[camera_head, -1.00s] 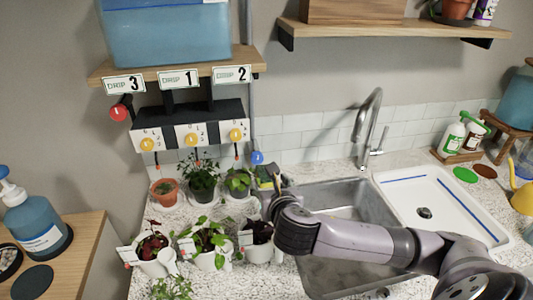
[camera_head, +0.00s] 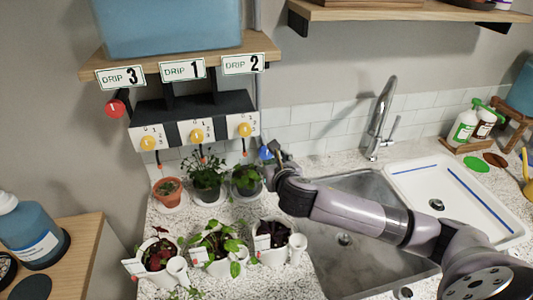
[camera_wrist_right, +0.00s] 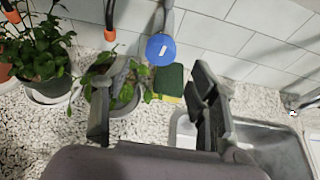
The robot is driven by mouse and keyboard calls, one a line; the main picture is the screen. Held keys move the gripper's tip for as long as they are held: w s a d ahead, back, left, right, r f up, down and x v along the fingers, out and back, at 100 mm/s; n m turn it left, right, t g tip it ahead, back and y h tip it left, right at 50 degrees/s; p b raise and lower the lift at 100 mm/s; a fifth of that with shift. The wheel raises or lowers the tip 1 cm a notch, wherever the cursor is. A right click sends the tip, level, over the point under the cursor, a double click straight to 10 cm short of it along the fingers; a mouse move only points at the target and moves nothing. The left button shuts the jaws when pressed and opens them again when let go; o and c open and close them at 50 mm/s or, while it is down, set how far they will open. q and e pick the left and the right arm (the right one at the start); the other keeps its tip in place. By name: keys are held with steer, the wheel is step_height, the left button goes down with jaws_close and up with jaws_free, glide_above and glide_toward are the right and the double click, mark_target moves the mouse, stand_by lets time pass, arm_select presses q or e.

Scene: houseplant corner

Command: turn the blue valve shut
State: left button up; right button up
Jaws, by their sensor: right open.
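The blue valve (camera_head: 265,154) is a round blue knob low on the wall, below the drip box, at the end of a grey pipe. In the right wrist view the blue valve (camera_wrist_right: 161,50) faces me with a small white mark on it. My right gripper (camera_head: 274,153) is close to the valve in the head view and partly covers it. In the wrist view my right gripper (camera_wrist_right: 160,78) is open, with its fingers either side of the valve and nothing between them touching it. My left gripper is not in view.
A red valve (camera_head: 116,104) and several yellow knobs (camera_head: 197,135) are nearby. Potted plants (camera_head: 206,178) stand left of the gripper. A green and yellow sponge (camera_wrist_right: 169,82) lies below the valve. The sink (camera_head: 345,240) lies under my right arm.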

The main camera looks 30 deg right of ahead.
mark_target(267, 155)
steer(key=x, duration=0.5)
steer(key=shift+w, duration=0.2)
steer(key=shift+w+d+f+p, duration=0.2)
steer(key=shift+w+f+p, duration=0.15)
steer(key=shift+w, duration=0.2)
